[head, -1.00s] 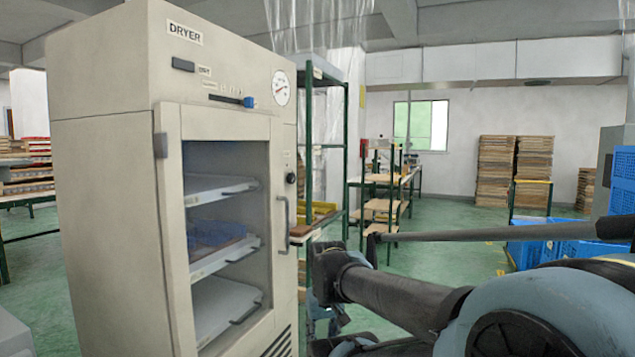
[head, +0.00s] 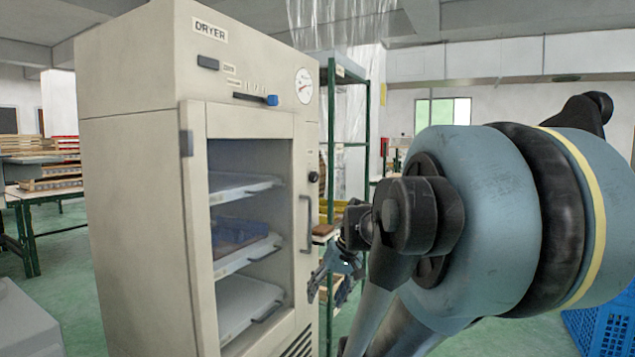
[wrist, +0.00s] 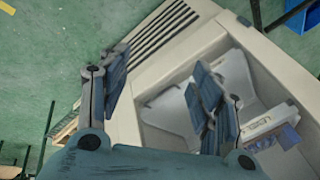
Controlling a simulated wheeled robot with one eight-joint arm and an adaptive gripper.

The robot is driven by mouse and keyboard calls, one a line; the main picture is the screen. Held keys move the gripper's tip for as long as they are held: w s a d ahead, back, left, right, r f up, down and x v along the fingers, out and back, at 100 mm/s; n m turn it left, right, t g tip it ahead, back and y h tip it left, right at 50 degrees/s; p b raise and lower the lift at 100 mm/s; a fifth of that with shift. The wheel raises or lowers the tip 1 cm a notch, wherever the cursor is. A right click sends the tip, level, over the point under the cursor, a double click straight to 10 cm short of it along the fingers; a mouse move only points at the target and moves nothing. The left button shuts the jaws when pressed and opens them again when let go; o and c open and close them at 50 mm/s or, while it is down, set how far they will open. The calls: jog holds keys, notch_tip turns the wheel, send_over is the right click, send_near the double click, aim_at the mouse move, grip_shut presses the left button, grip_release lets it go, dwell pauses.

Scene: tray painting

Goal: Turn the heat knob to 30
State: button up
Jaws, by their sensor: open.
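The beige dryer (head: 130,190) stands at the left of centre in the head view. A small black round knob (head: 313,177) sits on its right front strip, above the door handle (head: 308,222); its setting is too small to read. A round white dial (head: 304,86) and a slider with a blue end (head: 271,100) are higher on the front. My gripper (head: 331,282) is open and empty, below the knob and apart from it, near the door's lower right. The wrist view shows my open fingers (wrist: 163,70) over the lower front of the dryer; the knob is not in that view.
Shelves (head: 250,245) inside the dryer hold a blue item (head: 240,232). A green-framed rack (head: 330,120) stands just right of the dryer. A blue crate (head: 605,330) is at the lower right. My arm covers much of the right side.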

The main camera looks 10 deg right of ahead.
jog(key=w+r+t+y, duration=0.1)
jog(key=w+r+y, duration=0.3)
jog(key=w+r, duration=0.65)
jog(key=n+t+y, duration=0.1)
jog(key=t+y, duration=0.6)
send_near(316, 177)
jog(key=x, duration=0.9)
jog(key=shift+w, duration=0.35)
jog(key=shift+c, duration=0.4)
jog(key=c, duration=1)
